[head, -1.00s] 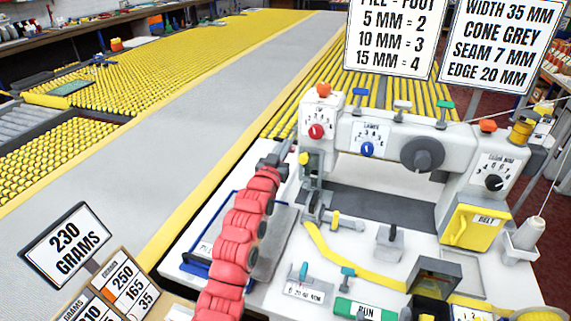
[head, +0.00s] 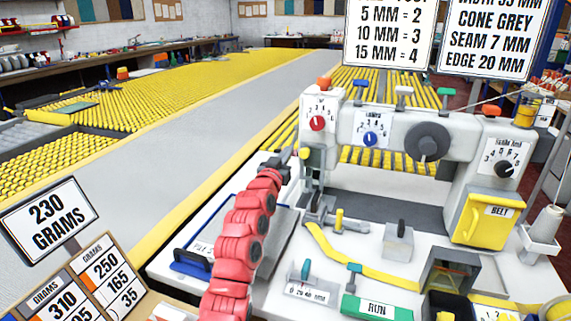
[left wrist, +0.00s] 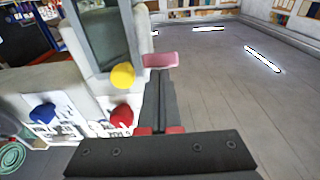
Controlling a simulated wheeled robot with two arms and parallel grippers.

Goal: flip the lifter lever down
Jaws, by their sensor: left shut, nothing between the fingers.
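The white binding machine (head: 352,108) stands at the right of the head view. A small yellow knob (head: 305,153) sits at its left end, below the red dial (head: 317,124). I take this knob to be the end of the lifter lever. In the left wrist view, which is upside down, the yellow knob (left wrist: 122,75) shows beside my fingers. My left gripper (head: 285,157) is shut and empty, close to the left of the knob; contact cannot be made out. A pink piece (left wrist: 160,60) shows at the fingertips; what it is, I cannot tell. My right gripper is out of view.
The white table (head: 265,293) bears a yellow binding strip (head: 345,262), a green RUN block (head: 376,307) and a grey block (head: 398,240). A blue-edged tray (head: 190,265) lies left of my arm. Sign boards (head: 48,219) stand at the lower left.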

